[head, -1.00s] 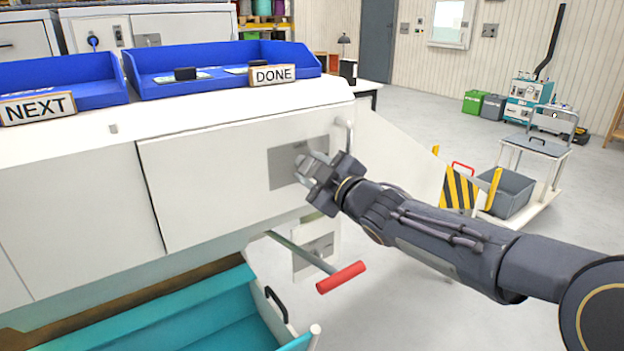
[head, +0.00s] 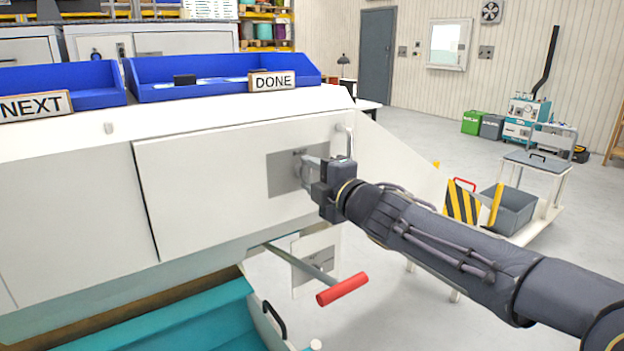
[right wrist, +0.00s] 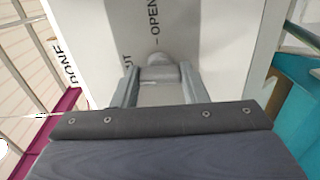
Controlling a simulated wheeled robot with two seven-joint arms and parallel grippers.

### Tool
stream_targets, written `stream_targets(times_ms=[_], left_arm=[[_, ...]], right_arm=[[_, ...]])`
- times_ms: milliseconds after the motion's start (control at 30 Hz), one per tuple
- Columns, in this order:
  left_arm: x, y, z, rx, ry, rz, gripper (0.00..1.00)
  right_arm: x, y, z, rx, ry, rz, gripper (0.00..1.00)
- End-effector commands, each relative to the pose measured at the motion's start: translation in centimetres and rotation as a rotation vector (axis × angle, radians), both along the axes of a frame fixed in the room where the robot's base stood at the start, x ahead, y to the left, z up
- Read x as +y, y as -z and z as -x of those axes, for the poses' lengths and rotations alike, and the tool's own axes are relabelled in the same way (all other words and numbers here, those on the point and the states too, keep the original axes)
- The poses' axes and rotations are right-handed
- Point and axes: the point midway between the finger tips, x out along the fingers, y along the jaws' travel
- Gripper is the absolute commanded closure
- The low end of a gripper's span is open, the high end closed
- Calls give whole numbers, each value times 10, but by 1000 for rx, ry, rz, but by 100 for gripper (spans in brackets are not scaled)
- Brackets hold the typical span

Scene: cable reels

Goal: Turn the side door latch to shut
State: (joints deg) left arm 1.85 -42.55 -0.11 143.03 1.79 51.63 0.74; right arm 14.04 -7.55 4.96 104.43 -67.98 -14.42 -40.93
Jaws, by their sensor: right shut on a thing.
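The white side door (head: 215,190) is on the front of the machine in the head view, closed flush with the panel around it. A grey latch plate (head: 283,172) is at its right end. My right gripper (head: 312,172) is at this plate, shut on the latch knob, which is mostly hidden by the fingers. In the right wrist view the latch knob (right wrist: 158,66) sits between the two fingers. The plate's lettering shows "OPEN" and part of another word ending in "UT". My left gripper is not in view.
A red-handled lever (head: 342,289) sticks out below the door. A teal bin (head: 180,325) is under the machine. Blue trays (head: 205,90) with NEXT and DONE signs stand on top. A cart with a grey bin (head: 508,208) is at the right.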

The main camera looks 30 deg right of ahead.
Motion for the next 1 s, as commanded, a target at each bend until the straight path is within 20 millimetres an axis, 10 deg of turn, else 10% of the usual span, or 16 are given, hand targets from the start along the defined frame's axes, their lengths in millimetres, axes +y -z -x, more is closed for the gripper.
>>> stream_targets(times_ms=[600, 633, 767, 1000], left_arm=[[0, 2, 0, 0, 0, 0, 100], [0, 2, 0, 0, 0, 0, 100], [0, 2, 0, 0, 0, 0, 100], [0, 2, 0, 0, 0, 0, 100]], right_arm=[[0, 1, 0, -1, -1, 43, 83], [0, 1, 0, -1, -1, 43, 58], [0, 1, 0, -2, -1, 42, 41], [0, 0, 0, -2, 0, 40, 39]])
